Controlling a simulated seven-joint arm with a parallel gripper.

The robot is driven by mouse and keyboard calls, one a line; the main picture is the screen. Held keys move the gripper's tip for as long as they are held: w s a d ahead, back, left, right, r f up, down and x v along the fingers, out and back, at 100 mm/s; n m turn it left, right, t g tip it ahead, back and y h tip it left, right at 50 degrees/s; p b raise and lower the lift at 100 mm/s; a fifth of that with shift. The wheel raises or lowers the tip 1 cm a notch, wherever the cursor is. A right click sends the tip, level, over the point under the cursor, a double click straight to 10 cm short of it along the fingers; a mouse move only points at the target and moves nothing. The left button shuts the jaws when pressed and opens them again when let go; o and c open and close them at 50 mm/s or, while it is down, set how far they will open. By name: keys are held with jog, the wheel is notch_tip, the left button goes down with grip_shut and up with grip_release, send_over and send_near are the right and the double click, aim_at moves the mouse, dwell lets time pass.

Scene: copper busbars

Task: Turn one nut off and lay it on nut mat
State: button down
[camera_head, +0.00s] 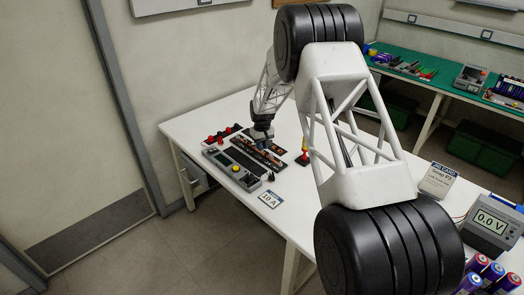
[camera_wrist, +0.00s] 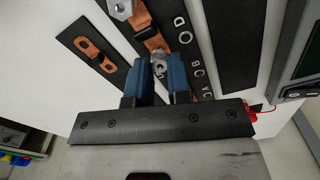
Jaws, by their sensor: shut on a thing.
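In the wrist view my gripper (camera_wrist: 160,66) has its two blue fingers closed around a silver nut (camera_wrist: 160,57). The nut is at the end of a copper busbar (camera_wrist: 150,36) on a black lettered board (camera_wrist: 182,42). Whether the nut is still on its stud is hidden by the fingers. Another silver nut (camera_wrist: 122,8) shows at the top edge. A plain black mat (camera_wrist: 238,40) lies to the right; I cannot tell if it is the nut mat. In the head view my gripper (camera_head: 262,135) is low over the busbar boards, too small for detail.
A copper link (camera_wrist: 95,52) lies on a black strip at left.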

jog(key=shift+n, duration=2.2)
jog(key=c, duration=1.4)
grip_release()
jog(key=shift+r, duration=0.1)
jog(key=m, duration=0.4)
jog(key=shift+m, duration=0.4)
jog(key=m, duration=0.4)
jog(key=shift+m, duration=0.4)
jog(key=shift+c, duration=0.2)
